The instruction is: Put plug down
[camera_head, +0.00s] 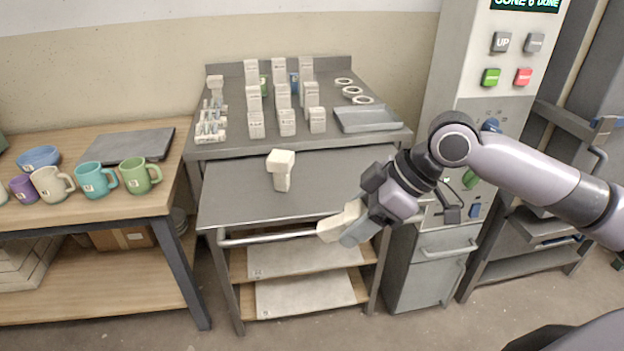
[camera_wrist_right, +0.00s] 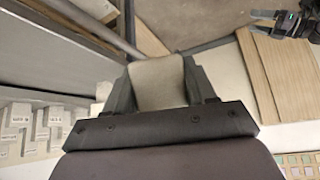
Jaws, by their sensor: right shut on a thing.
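My right gripper (camera_head: 357,226) is in front of the grey metal cart, near its front handle. It is shut on a pale cream plug (camera_head: 337,222), which sticks out to the left of the fingers. In the right wrist view the plug (camera_wrist_right: 157,82) sits between both fingers of the gripper (camera_wrist_right: 160,90). A second cream plug (camera_head: 281,168), with a wide block on a narrower stem, stands on the bare cart top (camera_head: 235,190).
Behind the cart top, a raised shelf (camera_head: 210,150) holds several labelled pale blocks (camera_head: 286,122), white rings (camera_head: 352,91) and a grey tray (camera_head: 367,119). The wooden table (camera_head: 120,208) at left carries several mugs (camera_head: 92,179). Most of the cart top is clear.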

